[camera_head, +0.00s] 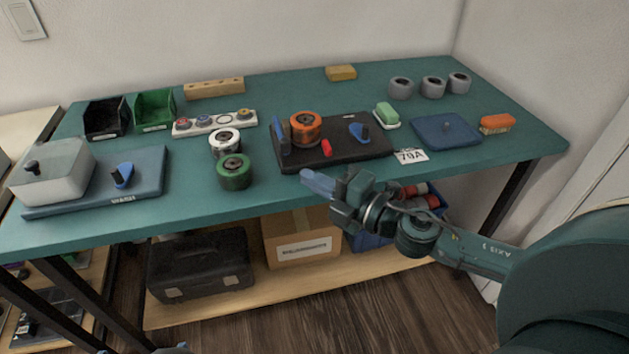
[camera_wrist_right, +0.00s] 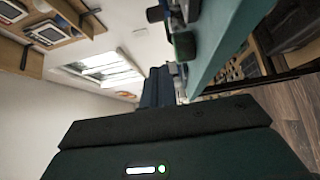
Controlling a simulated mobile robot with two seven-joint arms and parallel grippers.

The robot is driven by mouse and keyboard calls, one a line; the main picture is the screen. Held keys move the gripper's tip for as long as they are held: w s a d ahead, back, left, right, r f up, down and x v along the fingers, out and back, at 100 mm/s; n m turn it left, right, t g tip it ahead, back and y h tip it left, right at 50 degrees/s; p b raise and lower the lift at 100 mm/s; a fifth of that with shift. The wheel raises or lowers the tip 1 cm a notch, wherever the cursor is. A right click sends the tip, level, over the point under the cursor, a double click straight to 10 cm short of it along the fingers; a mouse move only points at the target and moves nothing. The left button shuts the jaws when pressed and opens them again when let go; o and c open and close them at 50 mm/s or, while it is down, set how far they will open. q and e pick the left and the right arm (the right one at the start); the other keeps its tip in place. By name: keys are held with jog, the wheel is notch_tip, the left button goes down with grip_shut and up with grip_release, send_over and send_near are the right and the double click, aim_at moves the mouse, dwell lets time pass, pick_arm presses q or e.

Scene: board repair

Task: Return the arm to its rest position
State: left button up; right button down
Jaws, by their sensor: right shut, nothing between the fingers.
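My right gripper (camera_head: 312,182) is shut and empty. Its blue fingers point left, in front of the table's front edge and just short of the black board (camera_head: 350,153). In the right wrist view its closed fingers (camera_wrist_right: 158,88) show at the middle, beside the table edge. My right arm comes in from the lower right, in front of the table. The black board carries an orange roll (camera_head: 306,128), a blue-handled part (camera_head: 359,132) and a small red piece (camera_head: 326,148). My left gripper is not clearly in view.
The teal table (camera_head: 290,92) holds a white roll (camera_head: 225,143), a green roll (camera_head: 234,171), grey rolls (camera_head: 432,87) and a blue board (camera_head: 150,180). Below are a black case (camera_head: 200,265), a cardboard box (camera_head: 300,238) and a blue crate (camera_head: 366,240) near my arm.

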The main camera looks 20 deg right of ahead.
dwell(0.3)
jog(key=s+a+f+m+g+h, duration=0.1)
jog(key=s+a+f+m+h, duration=0.2)
jog(key=s+m, duration=0.6)
jog(key=s+a+f+m+g+h, duration=0.15)
jog(key=s+f+m, duration=0.4)
jog(key=m, duration=0.55)
pick_arm(q)
jog(key=r+g+p, duration=0.1)
jog(key=p, duration=0.5)
jog(key=r+g+p, duration=0.1)
jog(key=r+p, duration=0.1)
jog(key=p, duration=0.4)
jog(key=r+g+y+p, duration=0.1)
jog(key=r+p, duration=0.1)
jog(key=p, duration=0.5)
jog(key=shift+w+r, duration=0.15)
jog(key=shift+w, duration=0.15)
pick_arm(e)
notch_tip(320, 180, up, 6)
jog(key=s+g, duration=0.1)
jog(key=g, duration=0.1)
jog(key=shift+a+m+g+h, duration=0.35)
jog(key=shift+m+h, duration=0.05)
jog(key=shift+h, duration=0.05)
